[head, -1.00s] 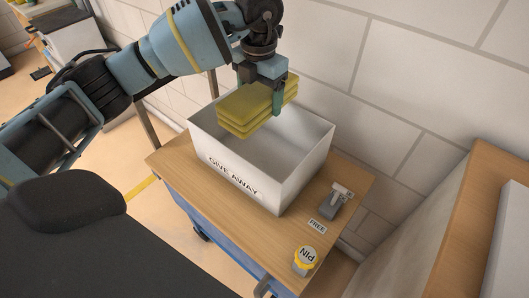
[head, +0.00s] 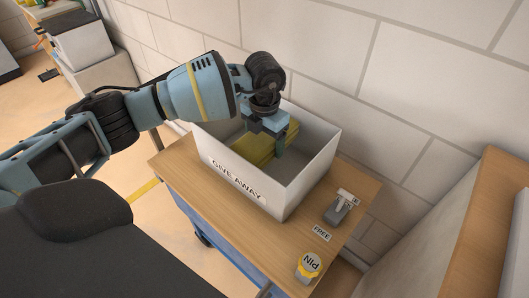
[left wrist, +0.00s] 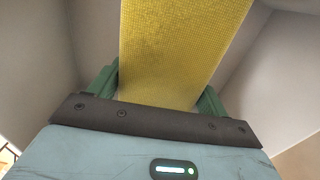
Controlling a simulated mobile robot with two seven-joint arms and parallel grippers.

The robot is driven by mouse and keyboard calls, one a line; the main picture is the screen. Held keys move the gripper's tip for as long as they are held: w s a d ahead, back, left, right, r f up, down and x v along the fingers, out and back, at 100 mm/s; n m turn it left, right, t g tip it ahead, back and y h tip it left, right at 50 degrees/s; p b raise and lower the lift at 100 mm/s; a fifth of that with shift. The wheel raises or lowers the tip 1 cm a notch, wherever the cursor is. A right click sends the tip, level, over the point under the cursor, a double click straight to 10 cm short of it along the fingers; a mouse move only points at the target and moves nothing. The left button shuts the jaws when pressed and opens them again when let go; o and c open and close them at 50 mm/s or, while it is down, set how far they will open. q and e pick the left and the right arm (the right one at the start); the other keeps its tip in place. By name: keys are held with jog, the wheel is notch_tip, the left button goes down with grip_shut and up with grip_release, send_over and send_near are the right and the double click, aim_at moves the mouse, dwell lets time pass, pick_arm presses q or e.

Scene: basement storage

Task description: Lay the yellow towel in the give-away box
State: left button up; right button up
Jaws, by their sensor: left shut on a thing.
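The folded yellow towel (head: 256,147) is down inside the white give-away box (head: 308,180), below the rim. The box is labelled GIVE AWAY on its front and stands on a wooden-topped cart. My left gripper (head: 267,139) reaches into the box from above and is shut on the towel. In the left wrist view the towel (left wrist: 180,50) fills the space between the two green fingers, with the pale box walls on both sides. I cannot tell whether the towel touches the box floor. My right gripper is not in view.
A block wall stands close behind. A wooden-edged unit (head: 460,220) is at the right.

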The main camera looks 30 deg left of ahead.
aim_at(264, 134)
pick_arm(q)
jog(key=shift+f+b, duration=0.4)
jog(key=shift+f, duration=2.1)
jog(key=shift+f, duration=0.1)
jog(key=o, duration=1.1)
notch_tip(264, 134, up, 12)
jog(key=shift+f+p, duration=0.25)
jog(key=shift+p, duration=0.6)
jog(key=shift+r, duration=0.35)
